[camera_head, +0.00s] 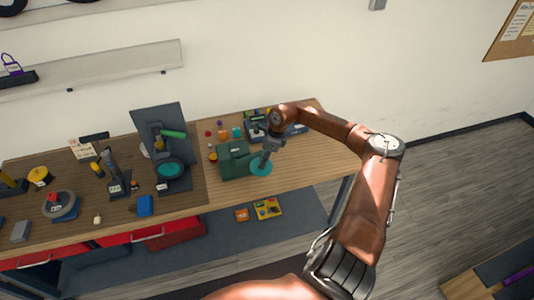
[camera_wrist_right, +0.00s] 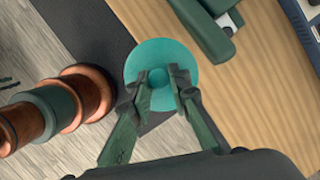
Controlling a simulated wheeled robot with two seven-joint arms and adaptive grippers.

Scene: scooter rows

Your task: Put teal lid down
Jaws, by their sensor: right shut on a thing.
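The teal lid (camera_head: 261,167) is a flat round disc with a knob, at the front edge of the wooden workbench in the head view. In the right wrist view the lid (camera_wrist_right: 184,62) lies across the bench's front edge, partly over the wood and partly over the dark shelf below. My right gripper (camera_head: 266,158) points down and is shut on the lid's knob (camera_wrist_right: 158,78). I cannot tell whether the lid touches the bench top. My left gripper is not in view.
A green box (camera_head: 234,160) stands just left of the lid. Another teal disc (camera_head: 168,170) sits at a black stand (camera_head: 161,130) further left. Several small coloured items stand behind the green box. The bench (camera_head: 325,157) is bare to the right.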

